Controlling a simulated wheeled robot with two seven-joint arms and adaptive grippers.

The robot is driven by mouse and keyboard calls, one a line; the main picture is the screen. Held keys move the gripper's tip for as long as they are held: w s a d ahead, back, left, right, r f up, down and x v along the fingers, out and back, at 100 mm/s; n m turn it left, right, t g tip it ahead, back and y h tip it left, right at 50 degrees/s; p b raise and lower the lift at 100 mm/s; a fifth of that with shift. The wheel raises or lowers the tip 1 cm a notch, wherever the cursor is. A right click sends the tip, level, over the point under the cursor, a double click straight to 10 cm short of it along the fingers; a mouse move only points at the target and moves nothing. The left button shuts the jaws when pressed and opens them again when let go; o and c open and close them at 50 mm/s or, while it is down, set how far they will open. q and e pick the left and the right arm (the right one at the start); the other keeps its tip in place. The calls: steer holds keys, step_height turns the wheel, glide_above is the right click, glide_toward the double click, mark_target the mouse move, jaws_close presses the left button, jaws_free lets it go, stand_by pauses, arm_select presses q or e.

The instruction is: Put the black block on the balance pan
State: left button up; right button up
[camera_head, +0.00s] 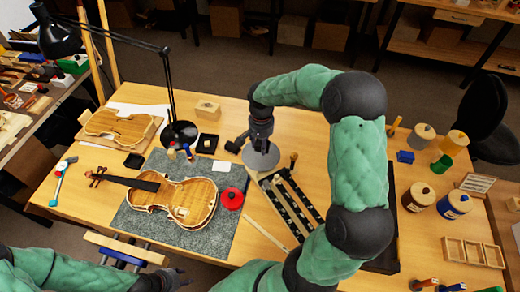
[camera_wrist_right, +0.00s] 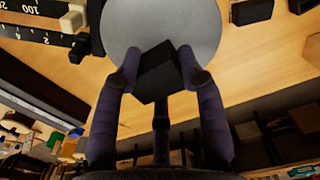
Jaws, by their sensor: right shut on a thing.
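The black block (camera_wrist_right: 158,72) is between the fingertips of my right gripper (camera_wrist_right: 159,65), which is shut on it. The grey round balance pan (camera_wrist_right: 160,22) lies just beyond the block in the right wrist view; I cannot tell whether they touch. In the head view the pan (camera_head: 262,157) is at the table's middle, and my right gripper (camera_head: 260,137) is over it, pointing down. The block is not clearly visible there. My left gripper (camera_head: 174,279) is low at the bottom edge, away from the pan; its fingers are too unclear to read.
The balance's dark marked beams (camera_head: 290,200) run from the pan toward the front. A violin (camera_head: 180,200) lies on a grey mat (camera_head: 150,228) to the left, with a red round tin (camera_head: 231,199) beside it. A desk lamp base (camera_head: 180,134) and black tray (camera_head: 207,144) stand left of the pan.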

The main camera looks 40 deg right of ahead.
mark_target(260, 154)
steer(key=shift+w+a+f, duration=0.1)
steer(key=shift+w+f, duration=0.05)
steer(key=shift+f, duration=0.8)
steer(key=shift+w+f, duration=0.1)
steer(key=shift+f, duration=0.8)
steer(key=shift+b, duration=0.3)
steer(key=shift+f, duration=0.2)
steer(key=o, duration=1.1)
steer(key=shift+o, duration=0.2)
steer(key=shift+r, duration=0.2)
steer(key=shift+r, duration=0.35)
step_height(260, 154, up, 11)
steer(key=shift+r+p, duration=0.2)
steer(key=shift+p, duration=0.8)
